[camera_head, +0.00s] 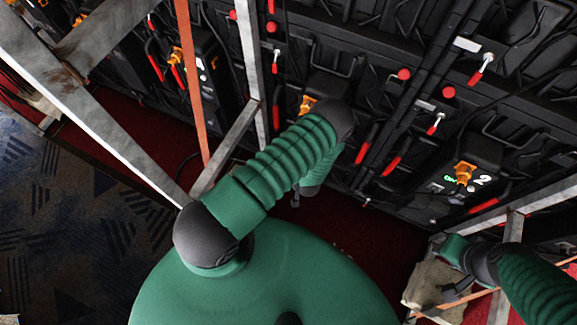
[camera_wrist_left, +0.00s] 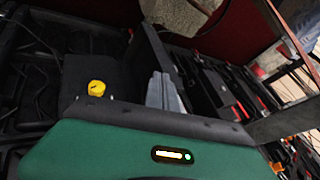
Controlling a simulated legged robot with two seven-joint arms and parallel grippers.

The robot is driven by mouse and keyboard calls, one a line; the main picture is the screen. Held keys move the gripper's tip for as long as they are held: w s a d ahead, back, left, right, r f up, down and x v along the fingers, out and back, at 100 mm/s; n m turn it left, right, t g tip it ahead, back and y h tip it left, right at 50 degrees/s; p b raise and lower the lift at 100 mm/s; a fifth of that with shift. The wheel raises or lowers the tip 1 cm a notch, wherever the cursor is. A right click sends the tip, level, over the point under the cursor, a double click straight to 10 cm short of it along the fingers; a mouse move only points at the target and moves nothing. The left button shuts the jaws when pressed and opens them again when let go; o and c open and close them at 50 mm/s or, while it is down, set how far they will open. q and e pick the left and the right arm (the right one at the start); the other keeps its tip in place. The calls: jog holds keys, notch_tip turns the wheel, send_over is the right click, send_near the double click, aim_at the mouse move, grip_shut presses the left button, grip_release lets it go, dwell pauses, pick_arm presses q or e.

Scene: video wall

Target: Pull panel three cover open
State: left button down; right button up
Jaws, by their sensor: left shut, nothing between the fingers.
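A row of black video wall panels fills the back of the head view. The middle panel's black box (camera_head: 330,88) has an orange-yellow connector (camera_head: 307,104) and is partly hidden by my left arm; no number is readable on it. In the left wrist view a black box (camera_wrist_left: 88,72) bears a yellow connector (camera_wrist_left: 97,88), and a dark flat plate (camera_wrist_left: 150,52) stands beside it. My left gripper (camera_wrist_left: 163,92) is shut and empty, close to that plate; I cannot tell if they touch. My right arm is at the lower right, its fingers too unclear to judge.
A panel box marked 2 (camera_head: 465,178) is at the right. Grey metal truss bars (camera_head: 105,130) and an orange strap (camera_head: 193,90) cross the left side. A beige bag (camera_head: 425,285) lies near my right arm. Red carpet (camera_head: 375,235) runs below the wall.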

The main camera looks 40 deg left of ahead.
pick_arm(q)
jog(key=shift+s+a, duration=0.25)
jog(key=shift+a, duration=0.55)
jog(key=shift+d+r, duration=0.1)
